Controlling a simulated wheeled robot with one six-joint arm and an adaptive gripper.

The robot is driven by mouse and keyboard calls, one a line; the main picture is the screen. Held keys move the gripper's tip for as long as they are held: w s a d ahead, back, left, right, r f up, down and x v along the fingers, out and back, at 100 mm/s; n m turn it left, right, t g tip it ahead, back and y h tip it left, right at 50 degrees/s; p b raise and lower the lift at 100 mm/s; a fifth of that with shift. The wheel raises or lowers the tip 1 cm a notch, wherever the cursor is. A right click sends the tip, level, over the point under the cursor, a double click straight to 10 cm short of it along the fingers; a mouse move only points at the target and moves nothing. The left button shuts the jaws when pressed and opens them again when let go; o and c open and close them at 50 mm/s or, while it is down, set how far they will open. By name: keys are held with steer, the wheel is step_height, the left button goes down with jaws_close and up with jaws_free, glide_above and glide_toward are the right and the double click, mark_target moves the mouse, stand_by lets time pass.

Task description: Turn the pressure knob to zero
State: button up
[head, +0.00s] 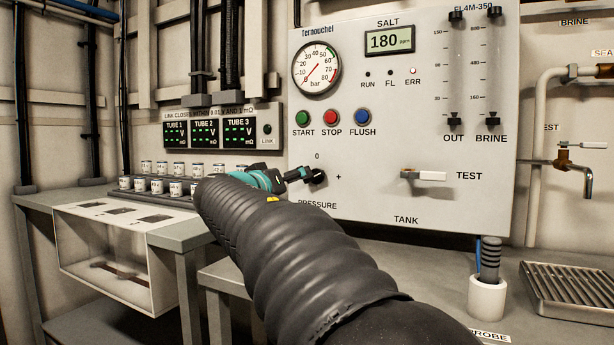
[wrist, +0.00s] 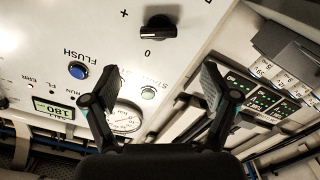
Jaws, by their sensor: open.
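The black pressure knob (head: 319,177) is on the grey panel, below a 0 mark and left of a + mark. In the wrist view the knob (wrist: 158,29) shows whole, its bar lying roughly sideways, not in line with the 0 beside it. I cannot tell which end is its pointer. My gripper (head: 301,174) is in front of the knob and partly covers it in the head view. In the wrist view my gripper's two fingers (wrist: 156,82) are spread apart with nothing between them, and the knob lies beyond their tips, apart from them.
A round pressure gauge (head: 317,69) and green, red and blue buttons (head: 331,118) are above the knob. A white TEST lever (head: 430,176) sticks out to the right. A rack of small jars (head: 160,185) stands on the left bench. A metal grate (head: 572,291) lies at right.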

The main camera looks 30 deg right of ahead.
mark_target(315, 177)
steer(key=p+x, duration=0.1)
steer(key=x, duration=0.9)
steer(key=shift+d+p, duration=0.25)
steer(key=shift+p, duration=0.05)
steer(key=c, duration=1.2)
